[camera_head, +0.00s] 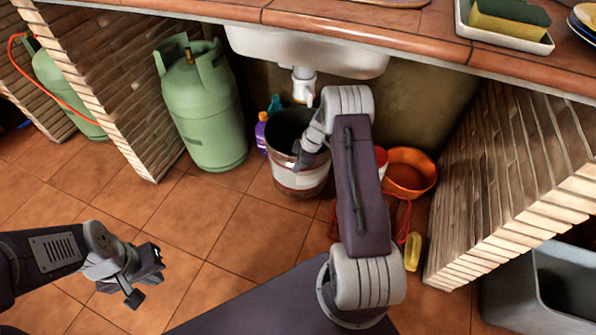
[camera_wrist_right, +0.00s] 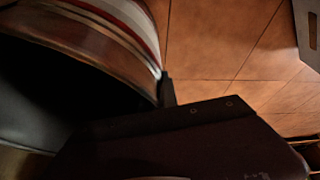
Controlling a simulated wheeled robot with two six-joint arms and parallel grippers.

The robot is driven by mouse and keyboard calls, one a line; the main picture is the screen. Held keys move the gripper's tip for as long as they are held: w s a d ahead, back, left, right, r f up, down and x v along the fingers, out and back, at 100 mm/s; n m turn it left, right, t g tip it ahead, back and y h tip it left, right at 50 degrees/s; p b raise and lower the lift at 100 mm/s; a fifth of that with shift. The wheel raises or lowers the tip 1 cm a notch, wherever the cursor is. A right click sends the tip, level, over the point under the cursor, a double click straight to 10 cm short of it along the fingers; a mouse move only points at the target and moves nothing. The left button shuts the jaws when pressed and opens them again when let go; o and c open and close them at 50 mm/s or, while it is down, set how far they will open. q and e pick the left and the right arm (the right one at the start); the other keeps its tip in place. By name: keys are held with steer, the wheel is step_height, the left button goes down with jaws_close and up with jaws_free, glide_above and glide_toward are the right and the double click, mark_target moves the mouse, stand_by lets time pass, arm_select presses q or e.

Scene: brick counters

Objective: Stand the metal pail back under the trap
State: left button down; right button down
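The metal pail (camera_head: 298,180), copper with white and red bands and a dark inside, looks upright on the tiled floor below the sink. The white trap (camera_head: 303,86) hangs above its mouth. My right gripper (camera_head: 301,160) is at the pail's near rim. In the right wrist view the pail's wall (camera_wrist_right: 75,35) fills the upper left, and one dark finger (camera_wrist_right: 168,92) lies against its outer side. The other finger is hidden, so I cannot tell whether the gripper grips the rim. My left gripper (camera_head: 146,276) is open and empty above the floor at the lower left.
A green gas cylinder (camera_head: 203,110) stands left of the pail, with purple (camera_head: 261,133) and teal (camera_head: 275,104) bottles between. An orange basin (camera_head: 410,172), red cord and yellow sponge (camera_head: 413,251) lie to the right. Brick piers flank the space. The floor at the front left is clear.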

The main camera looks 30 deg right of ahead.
steer(key=shift+w+d+r, duration=0.1)
steer(key=shift+w, duration=0.05)
steer(key=f+b, duration=0.3)
steer(key=shift+w+d+f, duration=0.15)
steer(key=shift+d+f, duration=0.1)
steer(key=shift+f, duration=0.1)
steer(key=c, duration=1.6)
jaws_free()
steer(key=shift+c, duration=0.2)
